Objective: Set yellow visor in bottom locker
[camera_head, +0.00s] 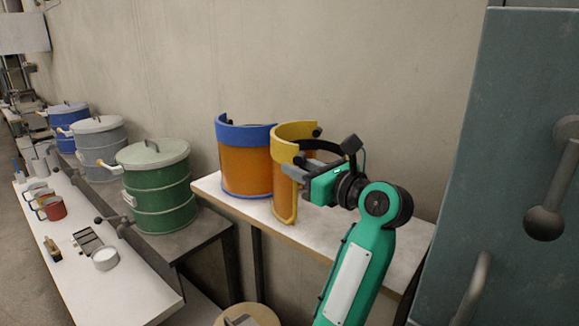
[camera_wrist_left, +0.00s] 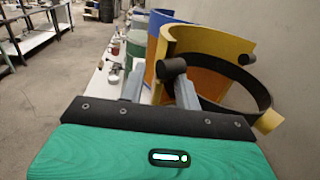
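The yellow visor (camera_head: 284,190), with an orange shield and a dark headband, stands upright on the white shelf, right of a blue visor. It also shows in the left wrist view (camera_wrist_left: 210,42). My left gripper (camera_head: 291,170) is at its right side, close to the black side knob. In the left wrist view my left gripper's fingers (camera_wrist_left: 160,90) are apart, with a yellow edge of the visor showing between them; contact cannot be told. A teal locker front (camera_head: 497,150) with a ball-ended handle fills the right side. Its bottom compartment is not visible. My right gripper is not in view.
The blue visor (camera_head: 245,160) stands close beside the yellow one. Left of the shelf (camera_head: 393,240) are green (camera_head: 157,190), grey and blue lidded drums. A lower white bench (camera_head: 110,290) holds mugs and small items. A concrete wall stands behind.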

